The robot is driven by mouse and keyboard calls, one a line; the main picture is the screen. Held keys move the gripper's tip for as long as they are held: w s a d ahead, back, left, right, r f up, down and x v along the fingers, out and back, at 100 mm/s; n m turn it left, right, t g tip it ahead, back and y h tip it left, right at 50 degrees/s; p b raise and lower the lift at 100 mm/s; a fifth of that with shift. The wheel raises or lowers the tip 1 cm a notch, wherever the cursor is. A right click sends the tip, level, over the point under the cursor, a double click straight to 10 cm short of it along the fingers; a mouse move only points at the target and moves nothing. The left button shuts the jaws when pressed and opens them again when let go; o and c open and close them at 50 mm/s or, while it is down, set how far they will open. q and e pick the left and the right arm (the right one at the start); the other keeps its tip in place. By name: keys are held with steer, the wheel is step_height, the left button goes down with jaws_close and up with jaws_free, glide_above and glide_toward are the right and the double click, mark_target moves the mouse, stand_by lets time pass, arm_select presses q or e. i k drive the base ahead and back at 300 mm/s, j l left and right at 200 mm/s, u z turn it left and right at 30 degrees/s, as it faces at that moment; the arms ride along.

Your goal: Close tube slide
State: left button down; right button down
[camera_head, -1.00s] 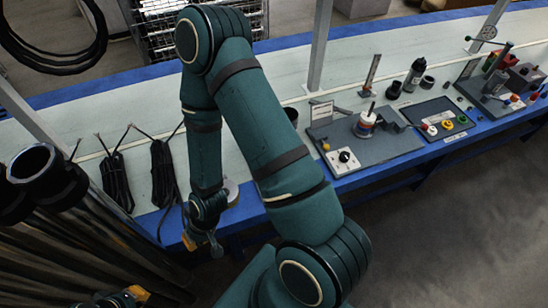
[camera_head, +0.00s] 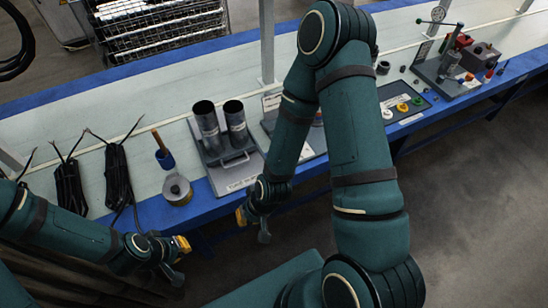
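The grey tube slide (camera_head: 215,176) lies on the bench with its labelled front near the blue bench edge. Two dark open-topped tubes (camera_head: 207,127) stand upright on it, side by side. A bar handle shows in front of them. My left gripper (camera_head: 176,262) is at the lower left, in front of the bench edge and apart from the slide. My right gripper (camera_head: 257,226) hangs just right of the slide's front, also before the edge. Neither visibly holds anything. The fingers are too small to tell open from shut.
A round metal can (camera_head: 177,189) and a brown-handled tool (camera_head: 163,150) stand left of the slide. Black cable bundles (camera_head: 117,176) lie farther left. My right arm hides part of the bench. A dark tray (camera_head: 413,101) with coloured rings is at the right.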

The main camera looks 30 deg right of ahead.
mark_target(230, 150)
steer(key=i+j+z, duration=0.1)
steer(key=j+z, duration=0.15)
steer(key=z, duration=0.15)
steer(key=i+j+z, duration=0.1)
steer(key=j+z, duration=0.3)
steer(key=i+l+u, duration=0.15)
steer(key=i+l, duration=0.2)
steer(key=l, duration=0.2)
